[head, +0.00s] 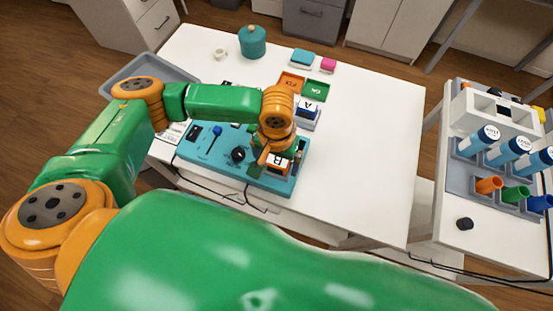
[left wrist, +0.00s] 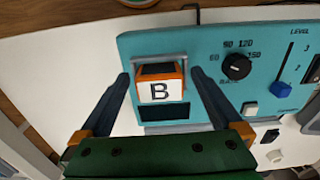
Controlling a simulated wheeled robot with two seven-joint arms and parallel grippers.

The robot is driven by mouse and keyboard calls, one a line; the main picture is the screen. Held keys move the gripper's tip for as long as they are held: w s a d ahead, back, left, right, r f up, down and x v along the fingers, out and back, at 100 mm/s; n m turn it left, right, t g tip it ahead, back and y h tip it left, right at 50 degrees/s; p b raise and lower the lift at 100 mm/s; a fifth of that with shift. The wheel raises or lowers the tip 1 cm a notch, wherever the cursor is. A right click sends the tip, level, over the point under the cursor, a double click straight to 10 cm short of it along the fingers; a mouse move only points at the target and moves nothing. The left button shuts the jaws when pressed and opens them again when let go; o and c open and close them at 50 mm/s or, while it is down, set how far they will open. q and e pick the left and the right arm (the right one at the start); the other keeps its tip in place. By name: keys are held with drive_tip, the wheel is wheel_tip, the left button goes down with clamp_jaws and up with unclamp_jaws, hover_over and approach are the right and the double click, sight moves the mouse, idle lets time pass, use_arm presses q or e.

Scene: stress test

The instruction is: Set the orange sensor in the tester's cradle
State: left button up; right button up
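The orange sensor (left wrist: 160,86) has a white face marked B. In the left wrist view it sits upright at the metal-framed cradle (left wrist: 160,59) of the teal tester (left wrist: 212,42); whether it is fully seated I cannot tell. In the head view the sensor (head: 279,164) is on the right part of the tester (head: 210,146), partly hidden by my left gripper. My left gripper (left wrist: 159,78) is open, with one finger on each side of the sensor and visible gaps between. In the head view the gripper (head: 273,155) is over the tester's right end. My right gripper is not in view.
A blue-and-white unit marked A (head: 307,112) stands behind the tester. Orange (head: 291,82) and green (head: 315,89) labelled trays lie farther back. The tester has a black knob (left wrist: 237,66) and a blue slider (left wrist: 283,89). The white table (head: 375,150) is clear at right.

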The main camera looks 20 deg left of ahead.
sight(276, 162)
use_arm(q)
wheel_tip(276, 162, up, 12)
drive_tip(key=shift+r+p, duration=0.15)
drive_tip(key=shift+p, duration=0.2)
idle(0.5)
